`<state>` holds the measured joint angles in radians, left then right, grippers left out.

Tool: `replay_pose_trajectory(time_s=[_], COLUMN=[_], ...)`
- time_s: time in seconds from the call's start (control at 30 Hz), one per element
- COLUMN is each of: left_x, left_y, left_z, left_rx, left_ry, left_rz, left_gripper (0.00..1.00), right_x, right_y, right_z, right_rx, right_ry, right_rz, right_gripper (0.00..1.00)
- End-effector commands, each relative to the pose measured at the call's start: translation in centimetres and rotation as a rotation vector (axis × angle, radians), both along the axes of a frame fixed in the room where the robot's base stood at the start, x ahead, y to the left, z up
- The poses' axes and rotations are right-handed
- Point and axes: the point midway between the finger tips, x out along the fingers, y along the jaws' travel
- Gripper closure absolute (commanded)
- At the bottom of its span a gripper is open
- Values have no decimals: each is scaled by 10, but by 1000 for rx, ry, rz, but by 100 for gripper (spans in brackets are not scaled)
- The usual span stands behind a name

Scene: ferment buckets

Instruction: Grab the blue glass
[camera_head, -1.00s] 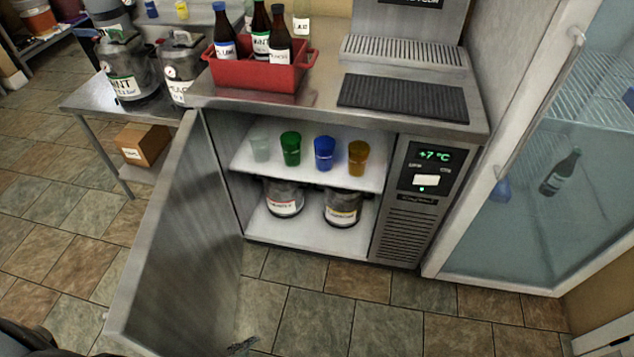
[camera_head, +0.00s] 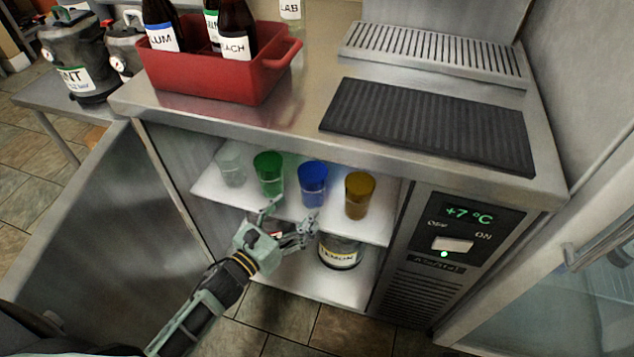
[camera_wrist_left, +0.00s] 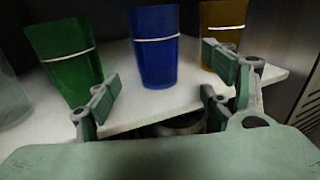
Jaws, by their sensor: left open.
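The blue glass (camera_head: 313,182) stands upright on the upper white shelf (camera_head: 228,191) of the open fridge cabinet, between a green glass (camera_head: 268,172) and an amber glass (camera_head: 358,195). My left gripper (camera_head: 289,219) is open and empty, in front of the shelf edge and just short of the blue glass. In the left wrist view the blue glass (camera_wrist_left: 155,48) stands ahead, between and beyond the open fingers (camera_wrist_left: 160,86). The green glass (camera_wrist_left: 66,55) is to its left and the amber glass (camera_wrist_left: 222,28) to its right. My right gripper is not in view.
A clear glass (camera_head: 231,165) stands left of the green one. A labelled keg (camera_head: 340,252) is on the lower shelf. The open cabinet door (camera_head: 95,225) stands at the left. A red crate (camera_head: 205,75) of bottles sits on the countertop above.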

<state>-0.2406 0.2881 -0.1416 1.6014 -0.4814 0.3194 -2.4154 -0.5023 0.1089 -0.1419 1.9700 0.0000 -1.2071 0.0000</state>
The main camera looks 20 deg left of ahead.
Motion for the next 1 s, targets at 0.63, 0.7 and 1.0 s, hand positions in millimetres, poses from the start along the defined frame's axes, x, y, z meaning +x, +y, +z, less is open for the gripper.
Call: replay_pose_trajectory(time_s=[0.63,0.7,1.0], left_x=[67,73,75], left_y=[-21,-23,-25], left_z=[6,6,6], left_rx=[19,19,19], left_ry=[-16,-16,-15], left_rz=[-5,-5,-6], left_gripper=[26,26,28], right_x=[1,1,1], right_y=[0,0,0], right_z=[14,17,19], right_rx=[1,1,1], right_ry=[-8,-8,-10], right_rz=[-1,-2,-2], right_gripper=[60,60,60])
